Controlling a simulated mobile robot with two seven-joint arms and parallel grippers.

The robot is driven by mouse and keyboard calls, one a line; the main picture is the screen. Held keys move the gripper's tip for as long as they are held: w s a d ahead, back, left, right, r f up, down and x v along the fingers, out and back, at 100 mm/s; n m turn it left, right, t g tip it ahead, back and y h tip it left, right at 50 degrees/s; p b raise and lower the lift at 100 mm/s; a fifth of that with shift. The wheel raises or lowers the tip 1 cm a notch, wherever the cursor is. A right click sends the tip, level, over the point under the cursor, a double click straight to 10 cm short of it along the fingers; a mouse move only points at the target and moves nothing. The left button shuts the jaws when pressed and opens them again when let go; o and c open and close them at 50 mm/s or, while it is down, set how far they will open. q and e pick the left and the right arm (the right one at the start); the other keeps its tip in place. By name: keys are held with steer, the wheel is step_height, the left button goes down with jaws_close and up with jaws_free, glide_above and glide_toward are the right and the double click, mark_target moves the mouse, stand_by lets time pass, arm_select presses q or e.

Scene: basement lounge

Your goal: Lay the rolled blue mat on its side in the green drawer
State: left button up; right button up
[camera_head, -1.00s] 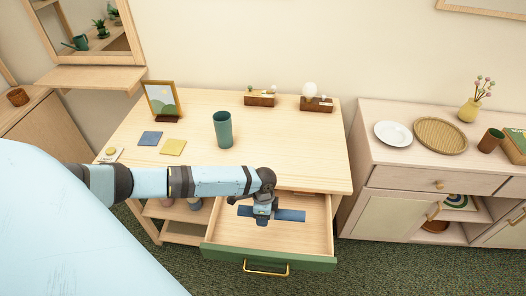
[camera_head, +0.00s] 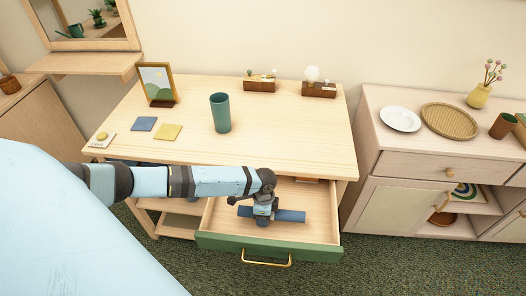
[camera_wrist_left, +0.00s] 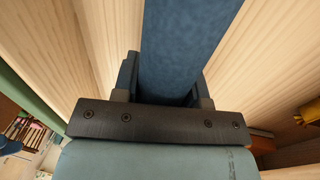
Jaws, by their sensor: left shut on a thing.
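The rolled blue mat (camera_head: 290,216) lies horizontally on its side at the open green drawer (camera_head: 222,243), over its pale wooden bottom. My left gripper (camera_head: 262,213) is shut around the mat left of its middle and points down into the drawer. In the left wrist view the mat (camera_wrist_left: 185,45) runs between the two fingers (camera_wrist_left: 163,88), with pale wood around it. I cannot tell whether the mat touches the drawer bottom. My right gripper is not in view.
The wooden desk top (camera_head: 270,130) overhangs the back of the drawer. A teal cup (camera_head: 220,113) stands on it. An orange-red item (camera_head: 308,180) shows at the drawer's back. The drawer's right part is clear. A cabinet (camera_head: 400,205) stands to the right.

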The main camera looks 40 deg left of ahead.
arm_select(q)
steer(key=o, duration=1.1)
step_height(320, 180, up, 14)
steer(key=w+a, duration=0.1)
steer(key=w, duration=0.1)
steer(key=shift+f, duration=0.2)
steer(key=shift+s, duration=0.1)
